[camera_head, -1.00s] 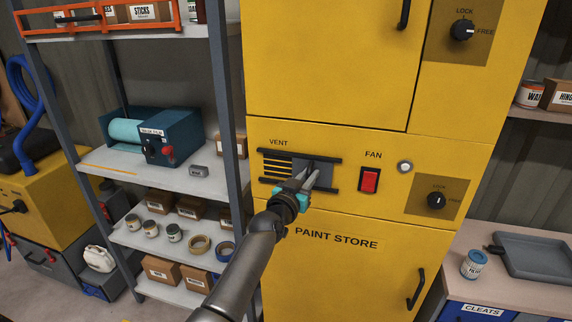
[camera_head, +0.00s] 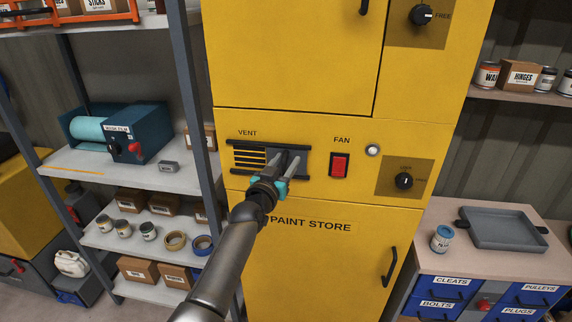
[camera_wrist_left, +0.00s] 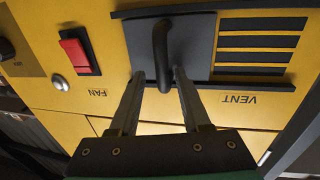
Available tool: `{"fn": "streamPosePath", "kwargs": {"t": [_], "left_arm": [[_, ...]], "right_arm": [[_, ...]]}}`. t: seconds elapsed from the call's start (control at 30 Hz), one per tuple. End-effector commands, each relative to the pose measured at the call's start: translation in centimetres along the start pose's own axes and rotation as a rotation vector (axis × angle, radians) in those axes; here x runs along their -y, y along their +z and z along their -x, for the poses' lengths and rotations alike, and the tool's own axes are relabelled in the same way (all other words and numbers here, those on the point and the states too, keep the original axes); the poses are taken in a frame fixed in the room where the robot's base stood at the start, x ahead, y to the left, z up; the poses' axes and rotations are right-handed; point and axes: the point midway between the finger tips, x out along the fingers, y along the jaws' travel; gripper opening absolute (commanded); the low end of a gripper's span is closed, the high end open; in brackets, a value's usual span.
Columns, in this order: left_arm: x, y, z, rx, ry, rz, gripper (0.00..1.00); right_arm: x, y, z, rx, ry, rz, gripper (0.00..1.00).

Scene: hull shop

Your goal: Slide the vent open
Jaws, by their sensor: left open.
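The vent (camera_head: 250,158) is on the yellow cabinet front, with dark slots showing on its left part. They also show in the wrist view (camera_wrist_left: 258,41), which sees the front upside down. A dark grey sliding plate (camera_head: 304,164) covers the vent's right part between two black rails. A black bar handle (camera_wrist_left: 161,50) stands out from the plate. My left gripper (camera_head: 285,160) is at the plate, open, with the handle between its fingertips in the wrist view. A gap shows on each side of the handle. My right gripper is not in view.
A red fan switch (camera_head: 339,166), a round button (camera_head: 373,150) and a lock knob (camera_head: 404,180) sit right of the vent. A shelf rack (camera_head: 190,110) stands close on the left. A bench with a grey tray (camera_head: 505,229) is on the right.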

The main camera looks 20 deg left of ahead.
Motion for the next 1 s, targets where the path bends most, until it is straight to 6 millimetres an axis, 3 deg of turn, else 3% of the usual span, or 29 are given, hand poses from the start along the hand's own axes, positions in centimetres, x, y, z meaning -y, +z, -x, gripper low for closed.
{"fn": "streamPosePath", "kwargs": {"t": [0.17,0.37,1.0], "left_arm": [[0.0,0.3,0.4,0.007,0.001,0.000,0.47],[0.0,0.4,2.3,0.008,0.001,0.001,0.47],[0.0,0.2,12.4,0.004,0.000,-0.001,0.47]], "right_arm": [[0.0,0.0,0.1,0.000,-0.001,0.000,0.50],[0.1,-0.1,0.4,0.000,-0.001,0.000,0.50],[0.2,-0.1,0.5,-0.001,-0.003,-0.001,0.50]]}}
